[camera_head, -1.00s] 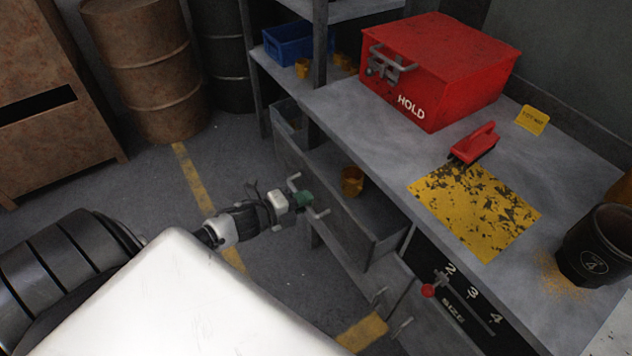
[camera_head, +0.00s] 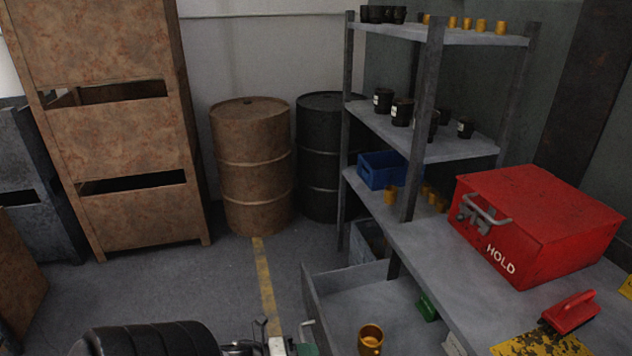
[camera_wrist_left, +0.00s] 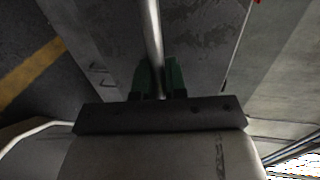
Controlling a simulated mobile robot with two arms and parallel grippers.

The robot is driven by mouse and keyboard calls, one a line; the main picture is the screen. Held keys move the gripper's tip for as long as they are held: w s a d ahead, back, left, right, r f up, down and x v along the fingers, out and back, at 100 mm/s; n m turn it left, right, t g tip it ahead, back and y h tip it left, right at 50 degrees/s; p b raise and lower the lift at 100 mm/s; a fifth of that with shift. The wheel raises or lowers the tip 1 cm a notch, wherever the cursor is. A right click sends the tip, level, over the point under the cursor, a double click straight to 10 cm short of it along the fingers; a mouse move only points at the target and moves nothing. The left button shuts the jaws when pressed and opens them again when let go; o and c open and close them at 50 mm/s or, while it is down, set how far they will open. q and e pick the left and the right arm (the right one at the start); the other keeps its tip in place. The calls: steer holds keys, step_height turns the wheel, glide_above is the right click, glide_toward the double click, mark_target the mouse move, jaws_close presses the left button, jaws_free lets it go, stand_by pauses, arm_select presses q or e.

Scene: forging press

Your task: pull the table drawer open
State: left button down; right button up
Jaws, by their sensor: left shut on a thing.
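The table drawer (camera_head: 345,277) is pulled well out from under the grey worktable, and its open inside shows at the bottom of the head view. A brass-coloured mug (camera_head: 370,340), a green object (camera_head: 427,308) and a pale block lie inside. My left gripper (camera_wrist_left: 159,78) has green fingers shut on the drawer's metal bar handle (camera_wrist_left: 152,30), one finger on each side. In the head view only the top of this gripper shows at the bottom edge, in front of the drawer front. My right gripper is out of view.
On the worktable (camera_head: 415,245) stand a red HOLD box (camera_head: 540,225) and a red-handled brush (camera_head: 570,312). Shelves (camera_head: 425,140) with pots rise behind. Two drums (camera_head: 251,165) and a rusty cabinet (camera_head: 120,130) stand further back. The floor left of the drawer is clear.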

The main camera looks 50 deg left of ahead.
arm_select(q)
steer(key=c, duration=1.2)
jaws_free()
steer(key=shift+s, duration=0.1)
steer(key=v, duration=1)
steer(key=shift+s+a+b, duration=0.25)
steer(key=shift+s+b, duration=0.05)
steer(key=shift+b, duration=0.05)
steer(key=s+d+f+n+g+y, duration=0.1)
steer(key=s+f+n+g+y, duration=0.2)
steer(key=f+n, duration=0.6)
steer(key=s+d+f+n+g+y, duration=0.2)
steer(key=s+f+n+y, duration=0.15)
steer(key=f, duration=0.95)
steer(key=s+d+f+n+g, duration=0.2)
steer(key=s+d+f, duration=0.1)
steer(key=d+f, duration=0.1)
steer(key=s+d+f+n+g, duration=0.3)
steer(key=d+f, duration=0.2)
steer(key=d, duration=0.2)
steer(key=s+d+f+n+g, duration=0.2)
steer(key=s+d+f+g, duration=0.1)
steer(key=d, duration=0.3)
steer(key=shift+f+n+h, duration=0.35)
steer(key=shift+f, duration=0.55)
